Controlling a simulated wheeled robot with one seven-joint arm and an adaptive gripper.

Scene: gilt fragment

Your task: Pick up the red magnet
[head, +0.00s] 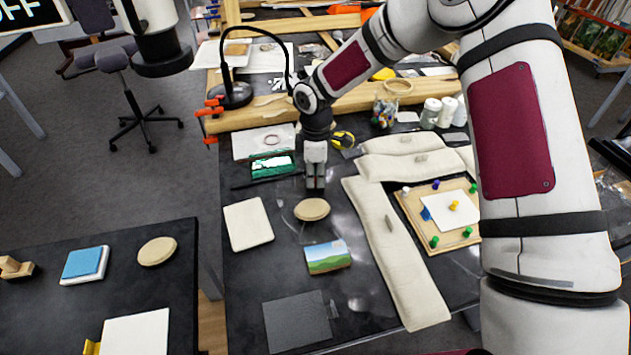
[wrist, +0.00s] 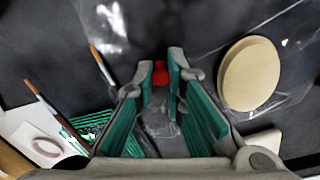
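My gripper (head: 316,186) points down over the dark table in the head view, with its fingers close together. In the wrist view the red magnet (wrist: 160,74) is small and bright, between the fingertips of my gripper (wrist: 161,78). It fills the narrow gap, and the fingers appear shut on it. The fingers hide parts of its sides. The magnet is hidden in the head view. How far it is above the table is hard to tell.
A round beige disc (head: 312,209) lies near my gripper, with a green-striped piece (head: 273,166) to its left. Brushes (wrist: 102,66) lie left in the wrist view. A long padded cushion (head: 398,263) and a board with coloured pins (head: 465,240) are to the right.

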